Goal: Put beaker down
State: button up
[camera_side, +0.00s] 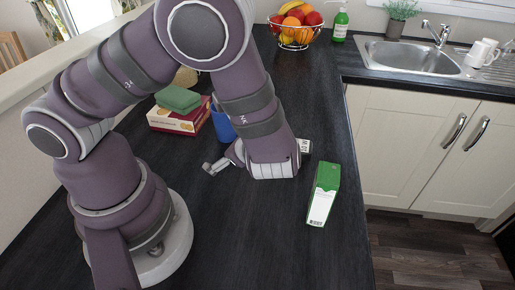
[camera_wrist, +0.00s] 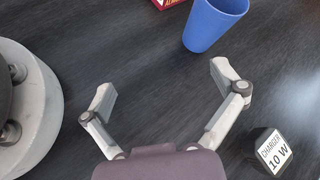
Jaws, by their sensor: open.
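The blue beaker (camera_wrist: 212,24) stands upright on the dark worktop in the wrist view, at the top right, beyond my fingertips and apart from them. In the side view the beaker (camera_side: 222,126) is partly hidden behind my arm. My gripper (camera_wrist: 163,82) is open, with its two fingers spread wide and bare worktop between them. In the side view only part of my gripper (camera_side: 213,166) shows, low over the worktop to the left of my wrist.
A charger box (camera_wrist: 273,152) lies right of my gripper. A fruit basket (camera_side: 295,28) stands far back.

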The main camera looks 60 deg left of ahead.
aim_at(226, 121)
jog(key=m+y, duration=0.1)
jog(key=a+f+m+t+y, duration=0.1)
jog(key=m, duration=0.1)
jog(key=shift+t+y, duration=0.3)
jog(key=m, duration=0.1)
jog(key=m+t+y, duration=0.1)
jog(key=t, duration=0.1)
jog(key=shift+w+a+f+m+y, duration=0.1)
jog(key=shift+w+a+m+y, duration=0.2)
jog(key=shift+m, duration=0.1)
jog(key=m+t, duration=0.1)
jog(key=m+t+y, duration=0.1)
jog(key=m, duration=0.1)
jog(key=shift+w+a+t, duration=0.2)
jog(key=shift+w+t, duration=0.15)
jog(key=shift+t, duration=0.05)
jog(key=shift+w+a+m+t, duration=0.2)
jog(key=shift+m+t, duration=0.1)
jog(key=shift+m, duration=0.2)
jog(key=x, duration=1)
jog(key=shift+w+d, duration=0.1)
jog(key=shift+w, duration=0.1)
jog(key=c, duration=1.3)
